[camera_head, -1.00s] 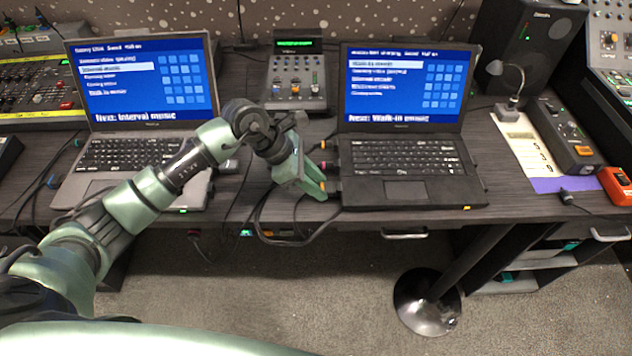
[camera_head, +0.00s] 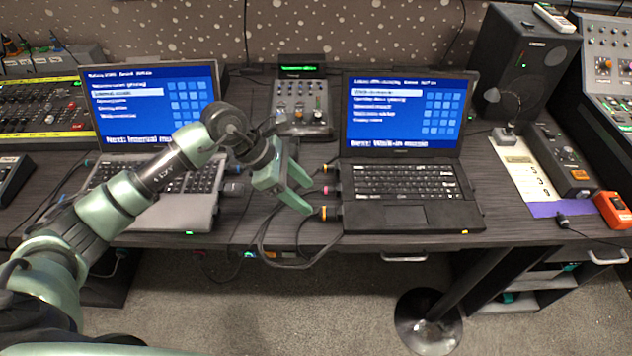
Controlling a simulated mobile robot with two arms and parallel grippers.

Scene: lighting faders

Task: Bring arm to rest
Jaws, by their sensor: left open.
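My left arm comes in from the left and bends over the front of the silver laptop. My left gripper (camera_head: 304,192) is open, its two green fingers apart with nothing between them. It is above the desk in the gap between the silver laptop (camera_head: 165,215) and the black laptop (camera_head: 408,216), close to the plugs on the black laptop's left side. The arm hides part of the silver laptop's screen and keyboard. My right gripper is not in view.
A small fader mixer (camera_head: 301,100) stands behind the gap. Cables (camera_head: 270,225) hang at the desk's front edge below my gripper. A black speaker (camera_head: 525,65) and an orange box (camera_head: 613,210) are at the right. The grey floor (camera_head: 300,305) in front is open, apart from a round stand base (camera_head: 425,330).

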